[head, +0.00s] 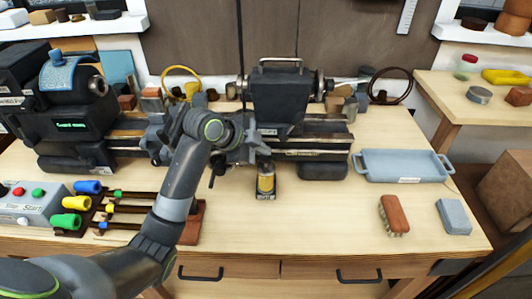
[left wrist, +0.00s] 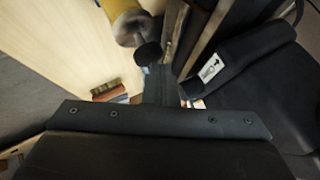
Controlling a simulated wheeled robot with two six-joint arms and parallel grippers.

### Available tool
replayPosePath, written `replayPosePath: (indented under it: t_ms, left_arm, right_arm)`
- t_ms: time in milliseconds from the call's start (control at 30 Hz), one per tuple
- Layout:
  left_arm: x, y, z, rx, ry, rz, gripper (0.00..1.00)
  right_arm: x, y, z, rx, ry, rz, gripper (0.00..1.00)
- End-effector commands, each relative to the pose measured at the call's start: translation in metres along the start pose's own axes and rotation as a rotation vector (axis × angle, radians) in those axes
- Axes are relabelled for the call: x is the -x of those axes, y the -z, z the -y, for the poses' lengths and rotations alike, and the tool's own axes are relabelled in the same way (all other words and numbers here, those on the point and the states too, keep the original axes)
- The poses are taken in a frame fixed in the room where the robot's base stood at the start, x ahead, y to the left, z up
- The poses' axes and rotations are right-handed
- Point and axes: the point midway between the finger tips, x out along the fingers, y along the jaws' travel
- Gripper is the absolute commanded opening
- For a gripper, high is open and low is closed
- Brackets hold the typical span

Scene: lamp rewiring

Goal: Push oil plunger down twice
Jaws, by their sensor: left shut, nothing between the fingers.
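The oil pot (head: 266,184) has a yellow body on a dark base and stands upright on the bench, in front of the lathe. My left gripper (head: 263,147) is shut and empty, just above the top of the pot. In the left wrist view, the pot's yellow body (left wrist: 122,14) and its dark round plunger cap (left wrist: 148,55) show at the top, close to the shut fingers (left wrist: 157,85). I cannot tell whether the fingers touch the cap. The plunger is mostly hidden by the gripper in the head view. My right gripper is out of view.
The lathe (head: 285,100) stands right behind the pot. A blue-grey tray (head: 402,166), a brown brush (head: 393,214) and a grey-blue block (head: 454,217) lie to the right. Colored-handled tools (head: 78,202) lie at the left. The bench front beside the pot is clear.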

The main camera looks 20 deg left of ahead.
Motion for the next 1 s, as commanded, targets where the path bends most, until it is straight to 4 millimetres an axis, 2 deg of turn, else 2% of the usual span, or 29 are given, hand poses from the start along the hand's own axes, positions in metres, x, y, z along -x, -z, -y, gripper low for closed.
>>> replayPosePath:
  t_ms: [1000]
  left_arm:
    - [-0.0080,-0.0065,-0.0063,0.002,-0.003,0.002,0.00]
  right_arm:
    - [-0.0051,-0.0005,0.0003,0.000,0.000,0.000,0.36]
